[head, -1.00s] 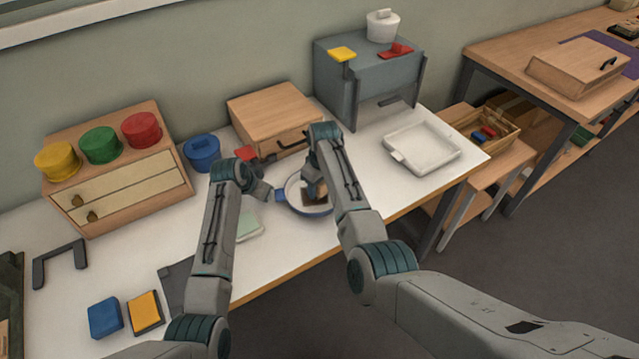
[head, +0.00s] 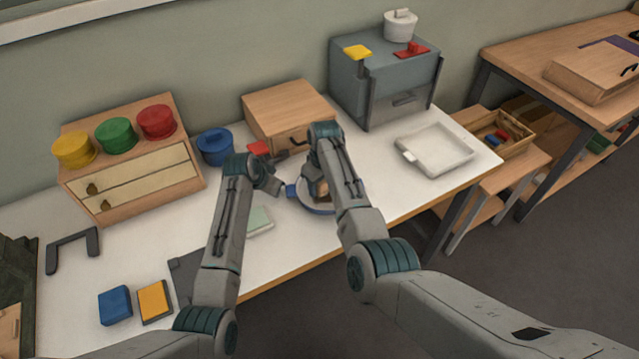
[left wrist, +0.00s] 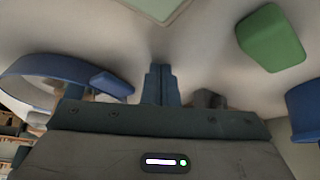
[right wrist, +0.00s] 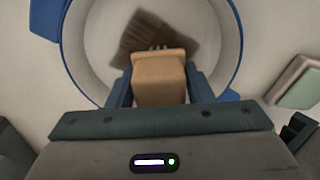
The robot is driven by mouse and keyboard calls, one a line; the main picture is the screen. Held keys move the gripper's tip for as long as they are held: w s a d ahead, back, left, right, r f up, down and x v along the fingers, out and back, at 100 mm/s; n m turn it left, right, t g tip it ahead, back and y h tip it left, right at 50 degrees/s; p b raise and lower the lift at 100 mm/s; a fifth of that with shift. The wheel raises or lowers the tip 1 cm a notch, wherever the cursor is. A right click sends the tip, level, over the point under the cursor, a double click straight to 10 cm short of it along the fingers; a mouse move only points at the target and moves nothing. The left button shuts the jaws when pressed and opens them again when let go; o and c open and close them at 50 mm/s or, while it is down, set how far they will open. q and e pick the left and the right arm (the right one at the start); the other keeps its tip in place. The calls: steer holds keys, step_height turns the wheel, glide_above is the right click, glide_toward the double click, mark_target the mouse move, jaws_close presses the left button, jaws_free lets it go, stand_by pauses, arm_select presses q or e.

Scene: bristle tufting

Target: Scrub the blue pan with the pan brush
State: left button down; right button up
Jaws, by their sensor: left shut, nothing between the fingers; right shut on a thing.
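The blue pan (head: 291,191) sits on the white table, its handle pointing left and its bowl partly hidden behind my right arm. The right wrist view shows its pale inside and blue rim (right wrist: 232,30). My right gripper (right wrist: 160,88) is shut on the tan block of the pan brush (right wrist: 160,75). The brush's dark bristles (right wrist: 145,38) are over the pan's floor; I cannot tell whether they touch it. My left gripper (left wrist: 160,85) is shut and empty, beside the pan handle (left wrist: 112,83), apart from it as far as I can see.
A wooden drawer box (head: 285,112) and blue pot (head: 215,146) stand behind. A green block (left wrist: 270,37) shows near my left gripper. A pale green pad (head: 258,220) lies left of the pan. A white tray (head: 436,150) stands right, with clear table before it.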

steer(key=shift+d+f, duration=0.2)
steer(key=shift+d, duration=1.25)
steer(key=shift+s+d, duration=0.1)
steer(key=shift+s, duration=0.05)
arm_select(q)
steer(key=shift+d, duration=0.1)
arm_select(e)
steer(key=shift+s+a+r, duration=0.1)
steer(key=shift+s+a, duration=0.15)
steer(key=shift+a, duration=0.55)
steer(key=shift+s+a+r, duration=0.15)
steer(key=shift+a, duration=1)
steer(key=shift+w+d, duration=0.2)
steer(key=shift+d, duration=0.75)
steer(key=shift+w+d, duration=0.2)
steer(key=shift+d, duration=0.75)
steer(key=shift+r, duration=3.55)
